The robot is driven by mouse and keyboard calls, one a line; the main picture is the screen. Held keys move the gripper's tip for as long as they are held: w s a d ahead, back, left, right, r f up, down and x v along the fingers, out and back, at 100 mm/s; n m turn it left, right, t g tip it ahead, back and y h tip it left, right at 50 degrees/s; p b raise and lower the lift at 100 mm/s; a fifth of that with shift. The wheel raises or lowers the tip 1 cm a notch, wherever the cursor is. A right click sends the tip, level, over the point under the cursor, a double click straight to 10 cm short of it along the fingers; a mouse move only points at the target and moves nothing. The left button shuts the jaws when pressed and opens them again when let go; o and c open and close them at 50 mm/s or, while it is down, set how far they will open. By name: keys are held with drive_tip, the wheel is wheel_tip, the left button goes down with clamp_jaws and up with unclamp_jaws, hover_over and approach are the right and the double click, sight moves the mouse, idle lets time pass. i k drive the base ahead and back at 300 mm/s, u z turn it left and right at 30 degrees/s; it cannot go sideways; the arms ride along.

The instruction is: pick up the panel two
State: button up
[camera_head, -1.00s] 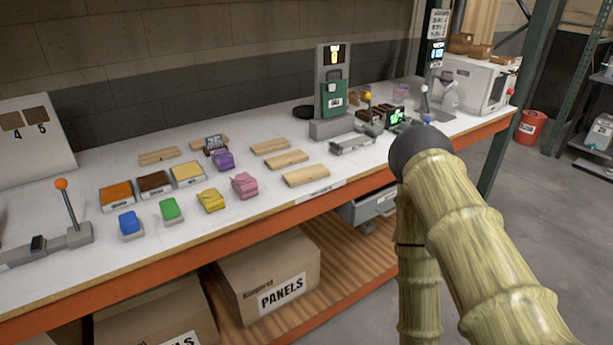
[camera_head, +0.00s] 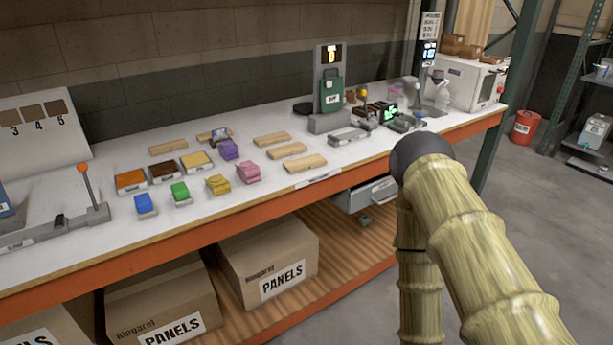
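Several plain light wooden panels lie flat on the white workbench (camera_head: 120,222). Two are at the back left: a left one (camera_head: 168,147) and one (camera_head: 205,137) partly hidden by a small dark object on it. Three more lie in a column to the right: a far one (camera_head: 272,139), a middle one (camera_head: 287,150) and a near one (camera_head: 305,163). I cannot read a number on any of them, so I cannot tell which is panel two. My arm shows at the right, beyond the bench's front edge; my gripper is not visible.
Coloured blocks, including a blue one (camera_head: 145,204) and a pink one (camera_head: 248,172), sit near three colour trays. A numbered board (camera_head: 40,112) and a lever (camera_head: 88,185) stand left. A green device (camera_head: 331,90) stands behind.

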sight(301, 163)
drive_tip(key=k, duration=0.9)
drive_tip(key=u, duration=0.9)
drive_tip(key=i, duration=1.7)
drive_tip(key=z, duration=0.4)
